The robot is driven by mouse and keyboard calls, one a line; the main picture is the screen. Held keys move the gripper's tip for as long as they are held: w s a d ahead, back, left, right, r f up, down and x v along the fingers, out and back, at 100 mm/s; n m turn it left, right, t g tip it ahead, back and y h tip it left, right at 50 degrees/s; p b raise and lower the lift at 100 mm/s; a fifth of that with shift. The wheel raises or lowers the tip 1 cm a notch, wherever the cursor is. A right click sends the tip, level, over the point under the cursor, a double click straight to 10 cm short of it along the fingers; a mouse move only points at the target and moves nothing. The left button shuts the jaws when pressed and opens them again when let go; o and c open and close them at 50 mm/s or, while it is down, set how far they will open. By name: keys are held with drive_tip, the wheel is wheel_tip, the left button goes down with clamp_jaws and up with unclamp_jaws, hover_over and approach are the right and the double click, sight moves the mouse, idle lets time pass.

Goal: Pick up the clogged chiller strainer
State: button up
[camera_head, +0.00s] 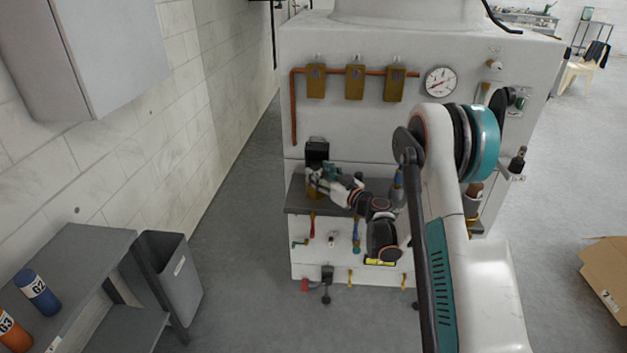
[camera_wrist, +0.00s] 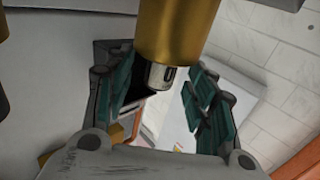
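My gripper (camera_head: 325,180) is above the left part of a dark shelf (camera_head: 298,205) on the front of the grey machine. In the wrist view my gripper (camera_wrist: 165,100) has its two teal-padded fingers spread, with a gap between them. A brass-coloured cylinder (camera_wrist: 178,28) with a silver end cap (camera_wrist: 160,76) hangs down from the top of that view, its cap between the fingers. I cannot tell whether the fingers touch it, or whether it is the strainer. In the head view my gripper covers most of a small brass-coloured thing (camera_head: 313,191) on the shelf.
A black box (camera_head: 317,150) stands right behind my gripper. Three brass blocks (camera_head: 355,82) hang along a copper pipe (camera_head: 293,110) beside a gauge (camera_head: 440,82). Small valves (camera_head: 312,228) line the panel below the shelf. A grey bin (camera_head: 170,280) stands left; the floor between is clear.

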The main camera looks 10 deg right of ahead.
drive_tip(key=c, duration=1)
drive_tip(key=shift+o, duration=0.2)
drive_tip(key=shift+r, duration=0.15)
